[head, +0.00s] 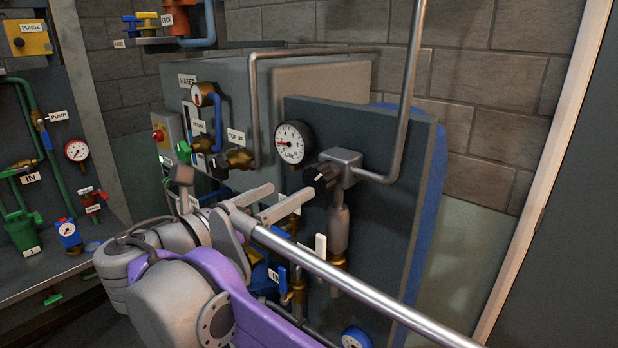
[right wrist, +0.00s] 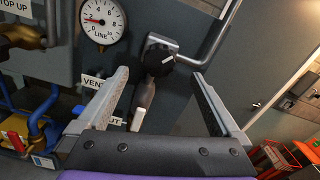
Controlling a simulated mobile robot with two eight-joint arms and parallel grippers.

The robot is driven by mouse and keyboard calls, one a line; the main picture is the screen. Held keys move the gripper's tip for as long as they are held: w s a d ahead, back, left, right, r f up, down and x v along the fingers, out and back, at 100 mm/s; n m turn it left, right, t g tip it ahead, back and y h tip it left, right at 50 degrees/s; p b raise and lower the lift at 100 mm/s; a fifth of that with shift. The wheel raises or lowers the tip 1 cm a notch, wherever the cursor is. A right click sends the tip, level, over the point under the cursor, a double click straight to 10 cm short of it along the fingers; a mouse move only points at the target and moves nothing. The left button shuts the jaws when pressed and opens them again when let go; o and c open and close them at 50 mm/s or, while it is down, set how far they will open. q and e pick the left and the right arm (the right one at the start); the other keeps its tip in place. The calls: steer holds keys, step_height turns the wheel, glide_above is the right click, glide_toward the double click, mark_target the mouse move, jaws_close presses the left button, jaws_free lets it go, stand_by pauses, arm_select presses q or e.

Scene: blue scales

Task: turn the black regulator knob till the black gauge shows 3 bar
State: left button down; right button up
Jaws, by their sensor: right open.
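The black gauge (head: 293,142), marked LINE, has a white face and is mounted on the dark panel. It also shows in the right wrist view (right wrist: 103,20), its red needle pointing left, near the 2. The black regulator knob (head: 320,177) is at the gauge's lower right, on a grey metal block; it also shows in the right wrist view (right wrist: 157,56), with a white mark. My right gripper (head: 292,190) is open, its fingers pointing at the knob. In the right wrist view the knob lies ahead between the fingertips (right wrist: 160,74), apparently apart from them. My left gripper is not in view.
A grey rail (head: 370,293) crosses in front of the panel below the knob. A bent grey pipe (head: 398,130) rises beside the block. A TOP UP valve (head: 238,158) is left of the gauge. A workbench with green pipes (head: 40,140) is at far left.

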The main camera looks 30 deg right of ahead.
mark_target(316, 179)
steer(key=x, duration=0.8)
steer(key=shift+w+d+p, duration=0.1)
steer(key=shift+d+p, duration=0.15)
steer(key=shift+p, duration=0.05)
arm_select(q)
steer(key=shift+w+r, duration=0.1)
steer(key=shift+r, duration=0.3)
arm_select(e)
steer(key=c, duration=1.3)
steer(key=shift+c, duration=0.2)
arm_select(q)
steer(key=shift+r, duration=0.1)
arm_select(e)
steer(key=m+p, duration=0.2)
steer(key=m, duration=0.2)
steer(key=shift+r, duration=0.15)
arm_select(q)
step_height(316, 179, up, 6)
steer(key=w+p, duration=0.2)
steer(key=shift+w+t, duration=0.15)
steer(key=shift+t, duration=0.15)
arm_select(e)
steer(key=m, duration=0.5)
steer(key=shift+s+f, duration=0.2)
steer(key=shift+s, duration=0.1)
steer(key=shift+d+m, duration=0.1)
steer(key=shift+m, duration=0.3)
